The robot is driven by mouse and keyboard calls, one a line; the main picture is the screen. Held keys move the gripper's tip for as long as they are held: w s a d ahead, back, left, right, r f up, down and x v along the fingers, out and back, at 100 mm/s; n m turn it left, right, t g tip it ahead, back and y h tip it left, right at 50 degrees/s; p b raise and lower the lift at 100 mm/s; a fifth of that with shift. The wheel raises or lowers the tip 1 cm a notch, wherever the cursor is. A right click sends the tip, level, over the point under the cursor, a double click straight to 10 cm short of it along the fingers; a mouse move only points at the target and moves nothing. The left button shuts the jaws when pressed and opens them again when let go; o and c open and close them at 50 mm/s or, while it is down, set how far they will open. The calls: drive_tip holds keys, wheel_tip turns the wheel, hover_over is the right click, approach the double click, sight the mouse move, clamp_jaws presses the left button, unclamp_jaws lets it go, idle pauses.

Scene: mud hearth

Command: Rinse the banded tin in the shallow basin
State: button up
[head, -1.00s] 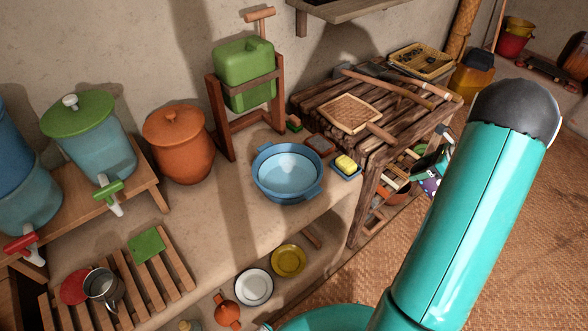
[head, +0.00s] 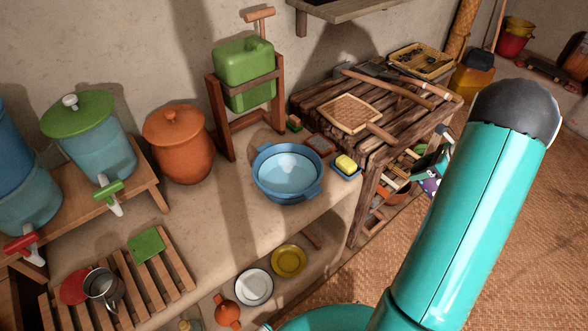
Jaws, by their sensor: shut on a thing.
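The shallow basin (head: 268,187) is blue with two side handles and stands on the clay ledge. A paler disc inside it looks like water. My gripper (head: 431,172) shows only in part, at the right beside the wooden slat table, largely hidden by my teal arm. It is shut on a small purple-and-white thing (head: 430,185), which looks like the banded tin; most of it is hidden. Gripper and tin are well to the right of the basin, apart from it.
A yellow block on a blue dish (head: 347,173) sits right of the basin. A green jerrycan (head: 244,72) in a wooden stand is behind it, an orange lidded pot (head: 179,147) to its left. Ledge left of the basin is clear.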

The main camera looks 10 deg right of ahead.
wheel_tip(320, 180, up, 12)
drive_tip(key=shift+f, duration=0.15)
idle(1.2)
drive_tip(key=shift+a+f, duration=0.1)
idle(1.3)
